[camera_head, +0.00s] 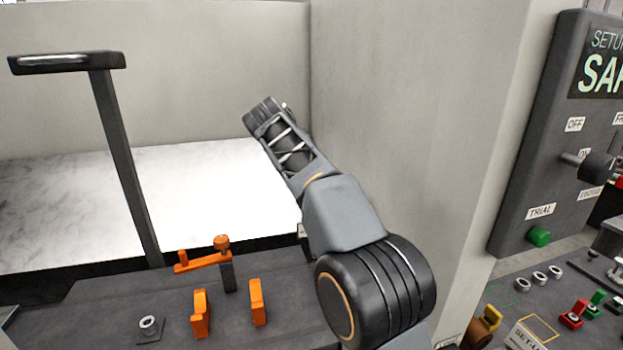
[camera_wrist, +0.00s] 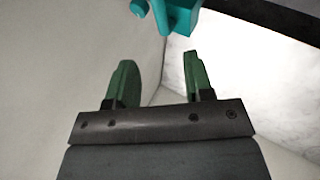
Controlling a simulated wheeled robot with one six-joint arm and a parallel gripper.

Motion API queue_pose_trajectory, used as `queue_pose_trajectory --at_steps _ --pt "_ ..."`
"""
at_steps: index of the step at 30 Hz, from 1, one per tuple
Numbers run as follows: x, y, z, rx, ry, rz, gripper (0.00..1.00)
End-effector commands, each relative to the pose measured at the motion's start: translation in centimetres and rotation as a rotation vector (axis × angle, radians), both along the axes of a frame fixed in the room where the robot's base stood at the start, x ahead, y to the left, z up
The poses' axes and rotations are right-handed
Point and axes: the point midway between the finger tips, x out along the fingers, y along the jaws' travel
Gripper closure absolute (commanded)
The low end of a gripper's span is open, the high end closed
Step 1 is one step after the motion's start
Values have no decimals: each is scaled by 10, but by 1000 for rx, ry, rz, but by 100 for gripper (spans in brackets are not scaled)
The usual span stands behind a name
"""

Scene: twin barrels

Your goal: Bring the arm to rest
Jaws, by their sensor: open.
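My arm reaches from the lower middle of the head view up and to the left. My gripper (camera_head: 264,112) is at its far end, raised in front of the pale wall, over the back right of the white marbled surface. In the wrist view, my gripper (camera_wrist: 157,75) shows two green fingers standing apart, with nothing between them. A teal piece (camera_wrist: 178,12) shows at the top of the wrist view, beyond the fingertips; I cannot tell what it is.
A dark post with a crossbar (camera_head: 118,150) stands at left. Orange levers (camera_head: 200,312) rise from the dark console (camera_head: 110,305) in front. A pale wall (camera_head: 410,100) stands right of my arm. A switch panel (camera_head: 535,150) and a controls bench (camera_head: 540,295) are at far right.

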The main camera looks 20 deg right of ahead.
Motion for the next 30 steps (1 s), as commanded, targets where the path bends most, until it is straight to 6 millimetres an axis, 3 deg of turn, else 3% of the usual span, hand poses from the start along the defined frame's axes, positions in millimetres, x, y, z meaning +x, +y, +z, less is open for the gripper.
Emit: queue_pose_trajectory --at_steps 17,20,23,26,30 --pt "2 7 6 11 -21 22 52" --pt "10 17 -27 47 16 70 52" --pt "-1 27 -64 115 64 120 52" --pt "-32 31 -97 208 94 150 52" --pt "-92 32 -136 344 110 151 52"
